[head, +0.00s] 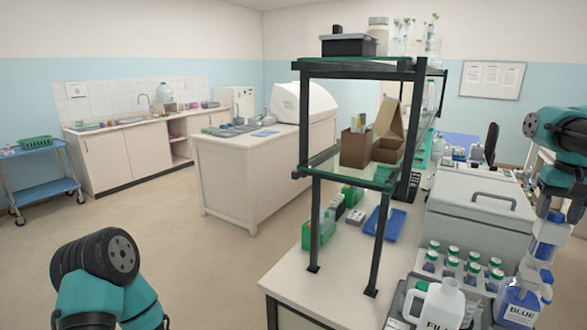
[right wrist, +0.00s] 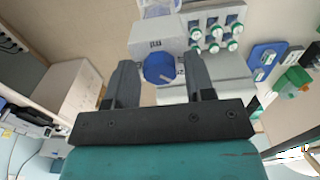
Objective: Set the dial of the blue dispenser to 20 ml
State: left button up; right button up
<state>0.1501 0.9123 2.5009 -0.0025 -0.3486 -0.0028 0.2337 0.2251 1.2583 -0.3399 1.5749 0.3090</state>
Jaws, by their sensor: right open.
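The blue dispenser (head: 517,308) is a bottle labelled BLUE at the lower right of the head view, with a clear and blue upper part. My right arm comes down over it from the right. In the right wrist view, my right gripper (right wrist: 159,62) is open, with one finger on each side of a round blue part (right wrist: 158,69), which looks like the dial. I see gaps beside it and cannot tell any contact. Its scale is too small to read. My left gripper is out of view; only part of my left arm shows at lower left.
A white jug (head: 441,305) stands left of the dispenser. Several green-capped bottles (head: 452,264) stand in a rack behind. A grey lidded box (head: 480,205) sits further back. A dark-framed shelf (head: 353,63) rises on the left of the bench.

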jog(key=shift+r, duration=2.85)
